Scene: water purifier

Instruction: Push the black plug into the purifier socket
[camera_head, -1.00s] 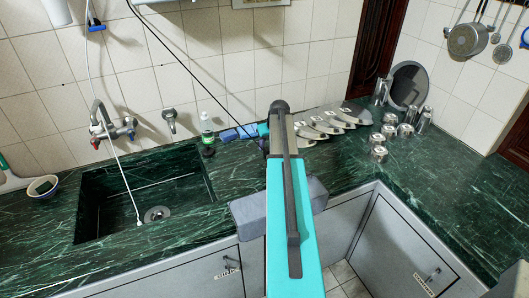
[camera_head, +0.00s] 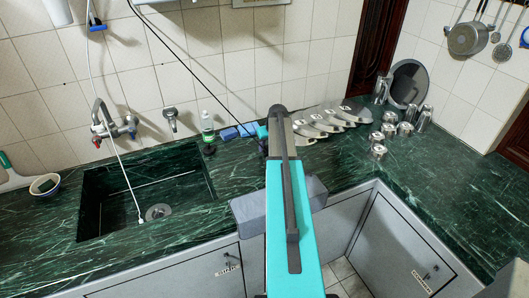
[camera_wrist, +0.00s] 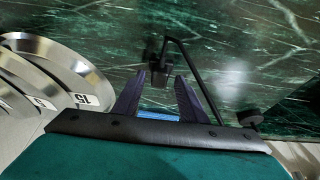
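My gripper (camera_wrist: 161,78) shows in the wrist view with its two dark fingers apart, pointing at the counter. A small black piece, apparently the black plug (camera_wrist: 156,66), is by the fingertips with nothing clearly clamped. A black line, apparently its cable, bends away to the right. In the head view a black cable (camera_head: 185,62) hangs from the top edge down to the counter behind my arm. My arm hides most of the gripper there; a teal bit of it (camera_head: 262,130) shows. Only a white lower edge, perhaps the purifier (camera_head: 150,2), shows at the top; I cannot make out the socket.
A green marble counter (camera_head: 345,160) holds a sink (camera_head: 145,195) at left. A soap bottle (camera_head: 207,127) and blue sponge (camera_head: 229,133) stand left of the gripper. Metal numbered pieces (camera_head: 322,122) lie right of it. Steel cups (camera_head: 378,140) stand farther right.

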